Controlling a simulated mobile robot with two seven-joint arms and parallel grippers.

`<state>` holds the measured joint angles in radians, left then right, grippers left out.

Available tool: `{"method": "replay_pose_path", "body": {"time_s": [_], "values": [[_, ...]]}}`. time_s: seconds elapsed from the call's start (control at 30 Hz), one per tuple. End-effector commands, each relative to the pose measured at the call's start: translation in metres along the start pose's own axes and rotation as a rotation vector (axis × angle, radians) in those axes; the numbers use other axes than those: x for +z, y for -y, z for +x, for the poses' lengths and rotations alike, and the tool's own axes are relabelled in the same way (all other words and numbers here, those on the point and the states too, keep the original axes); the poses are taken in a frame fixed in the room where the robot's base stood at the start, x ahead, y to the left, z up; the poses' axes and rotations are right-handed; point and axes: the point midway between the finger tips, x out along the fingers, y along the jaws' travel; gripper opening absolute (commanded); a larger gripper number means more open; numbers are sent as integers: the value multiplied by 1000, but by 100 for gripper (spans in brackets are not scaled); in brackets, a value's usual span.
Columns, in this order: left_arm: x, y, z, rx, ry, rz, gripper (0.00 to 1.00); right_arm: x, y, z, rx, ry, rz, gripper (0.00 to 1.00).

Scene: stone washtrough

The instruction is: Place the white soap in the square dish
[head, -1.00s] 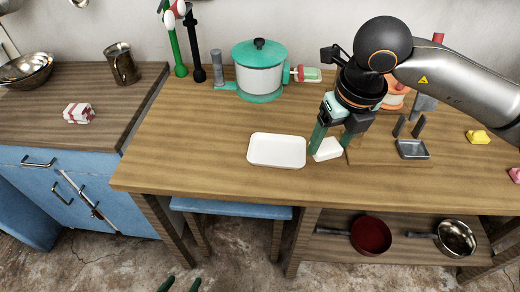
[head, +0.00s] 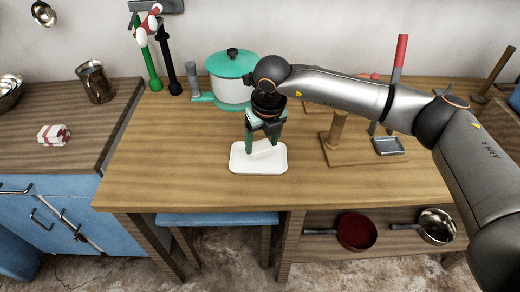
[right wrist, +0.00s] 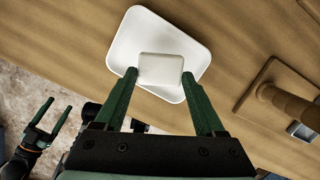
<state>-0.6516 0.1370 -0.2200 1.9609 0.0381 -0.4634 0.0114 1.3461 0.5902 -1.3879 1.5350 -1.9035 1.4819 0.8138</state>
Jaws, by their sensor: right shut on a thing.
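The white soap (head: 262,150) is a small white block between the fingers of my right gripper (head: 264,147), which is shut on it. In the right wrist view the soap (right wrist: 160,66) sits between the two green fingertips (right wrist: 159,74), over the white dish (right wrist: 125,45). The dish (head: 240,166) is shallow, with rounded corners, and lies on the wooden table. The soap is within its outline; I cannot tell whether it touches the bottom. My left gripper (right wrist: 44,117) shows open and empty at the lower left of the right wrist view.
A green-lidded pot (head: 232,88) stands behind the dish. A wooden stand (head: 352,157) and a small grey square dish (head: 389,147) are to the right. A red-and-white parcel (head: 53,134) lies on the left counter. The table front left of the dish is clear.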

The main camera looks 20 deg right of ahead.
Motion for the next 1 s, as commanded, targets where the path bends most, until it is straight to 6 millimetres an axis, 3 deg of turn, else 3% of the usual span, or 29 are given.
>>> {"method": "replay_pose_path", "body": {"time_s": [0.17,0.4,0.77,0.8,1.0], "values": [[0,0,0,-1,0,0,74,4,-2,10,-1,0,-1,30],[-3,1,-2,-2,-5,0,74,0,-2,39,-1,-1,-1,30],[3,2,1,-3,1,-1,74,-1,-2,45,0,1,0,30],[3,1,1,-3,3,-1,74,-2,-2,45,0,1,0,73],[2,1,0,-2,6,-1,74,-1,-2,44,-1,0,0,95]]}}
